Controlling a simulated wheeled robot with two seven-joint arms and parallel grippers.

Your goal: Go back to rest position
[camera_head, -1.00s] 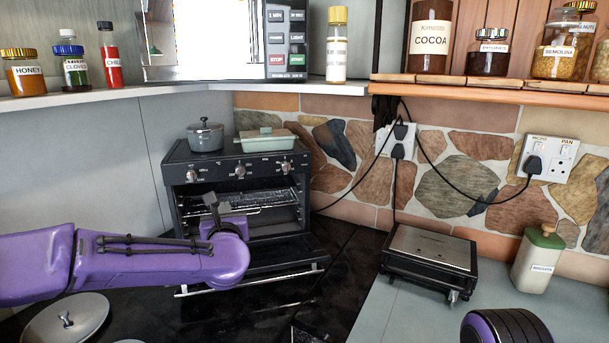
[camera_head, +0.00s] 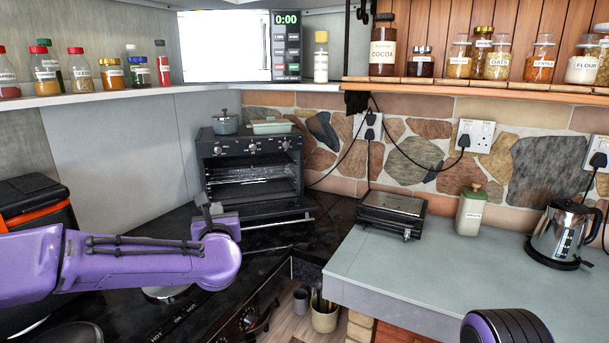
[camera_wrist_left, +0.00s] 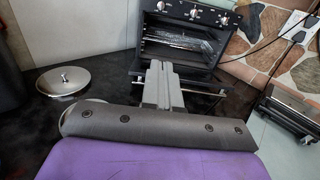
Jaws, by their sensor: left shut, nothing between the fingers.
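My purple left arm comes in from the left in the head view. Its left gripper (camera_head: 206,206) is small and dark grey at the arm's end, in front of the toaster oven (camera_head: 249,165). In the left wrist view the gripper (camera_wrist_left: 159,68) has its fingers together with nothing between them, and points toward the oven. The oven door hangs open with a wire rack inside. The gripper looks apart from the door, though the arm hides part of the counter. Part of my right arm shows at the bottom right; its gripper is out of frame.
A black grill (camera_head: 392,213), a white-green canister (camera_head: 470,211) and a steel kettle (camera_head: 562,235) stand on the right counter. A round metal lid (camera_wrist_left: 63,81) lies on the dark hob. Jars line the shelf (camera_head: 110,93) above. The grey counter's front is clear.

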